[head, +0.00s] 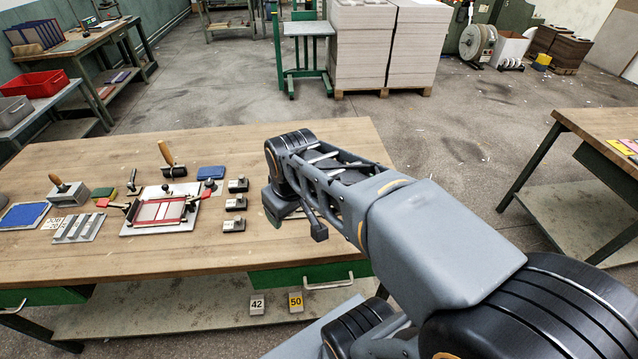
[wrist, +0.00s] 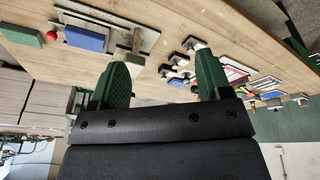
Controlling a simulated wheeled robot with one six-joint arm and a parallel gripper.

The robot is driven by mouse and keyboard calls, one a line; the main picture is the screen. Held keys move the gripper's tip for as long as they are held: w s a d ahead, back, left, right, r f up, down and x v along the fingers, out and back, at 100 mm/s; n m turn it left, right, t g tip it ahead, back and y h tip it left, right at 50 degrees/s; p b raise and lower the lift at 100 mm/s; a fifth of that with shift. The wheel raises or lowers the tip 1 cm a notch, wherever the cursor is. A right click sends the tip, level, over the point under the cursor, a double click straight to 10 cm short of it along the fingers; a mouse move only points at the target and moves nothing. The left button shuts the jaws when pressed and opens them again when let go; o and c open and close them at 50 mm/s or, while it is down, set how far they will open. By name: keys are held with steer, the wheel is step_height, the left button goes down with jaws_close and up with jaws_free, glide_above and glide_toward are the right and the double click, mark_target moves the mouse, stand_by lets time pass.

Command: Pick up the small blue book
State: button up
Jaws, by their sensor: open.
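A small blue book (head: 211,172) lies flat at the back of the wooden workbench, right of a wooden-handled tool. In the wrist view a blue block (wrist: 85,38) lies on the bench; I cannot tell whether it is the same thing. My gripper (wrist: 163,78) is open, its two green fingers apart with nothing between them. In the head view my arm reaches over the right part of the bench, to the right of the book, and the fingers are not clearly visible there.
The workbench (head: 330,150) also holds a red-framed jig (head: 160,212), several small black-knobbed blocks, a stamp-like tool (head: 68,190) and a blue pad (head: 22,215) at left. A red bin (head: 38,84) stands on a side bench. Bench space behind the book is clear.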

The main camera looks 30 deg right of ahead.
steer(key=o, duration=0.4)
steer(key=w+d+n, duration=0.1)
steer(key=w+d, duration=0.1)
steer(key=w, duration=0.1)
steer(key=w+d+n+g, duration=0.1)
steer(key=w+d+n, duration=0.1)
steer(key=w+d, duration=0.1)
steer(key=w+d+n, duration=0.2)
steer(key=w, duration=0.1)
steer(key=shift+d+r+g, duration=0.2)
steer(key=shift+d+g, duration=0.05)
steer(key=shift+g, duration=0.05)
steer(key=w+d+f+n+g, duration=0.1)
steer(key=w+d+f+n, duration=0.2)
steer(key=w+d+n, duration=0.4)
steer(key=shift+m, duration=0.6)
steer(key=d+f, duration=0.1)
steer(key=f, duration=0.1)
steer(key=d+f, duration=0.1)
steer(key=f, duration=0.2)
steer(key=d+f, duration=0.1)
steer(key=f, duration=0.2)
steer(key=shift+s+b, duration=0.2)
steer(key=shift+b, duration=0.2)
steer(key=shift+w+d+f+p, duration=0.1)
steer(key=shift+f+p, duration=0.05)
steer(key=shift+f, duration=1.5)
steer(key=shift+w+f+p, duration=0.1)
steer(key=shift+f+p, duration=0.05)
steer(key=shift+f, duration=1.45)
